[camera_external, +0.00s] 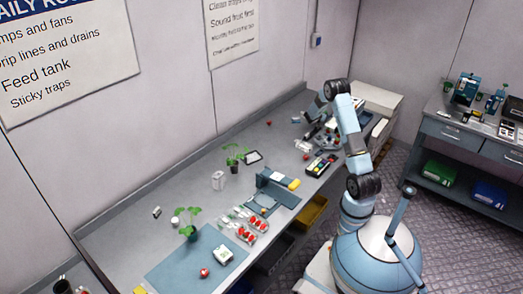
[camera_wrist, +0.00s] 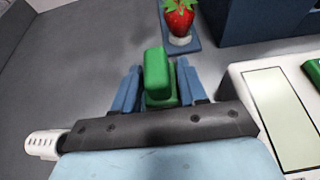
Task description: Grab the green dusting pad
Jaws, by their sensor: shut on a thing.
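The green dusting pad (camera_wrist: 156,68) is a small green block with rounded edges, upright between the blue fingers of my gripper (camera_wrist: 158,88) in the wrist view. The fingers are shut on it from its left and right sides, and its upper part stands out past them. In the external view my arm reaches over the far end of the long grey bench, with my gripper (camera_external: 312,127) low over small items there. The pad is too small to make out in that view.
In the wrist view a strawberry (camera_wrist: 180,17) sits on a small blue plate ahead, beside a dark blue box (camera_wrist: 245,22). A white device with a pale screen (camera_wrist: 282,112) is close on the right. Grey bench at left is clear.

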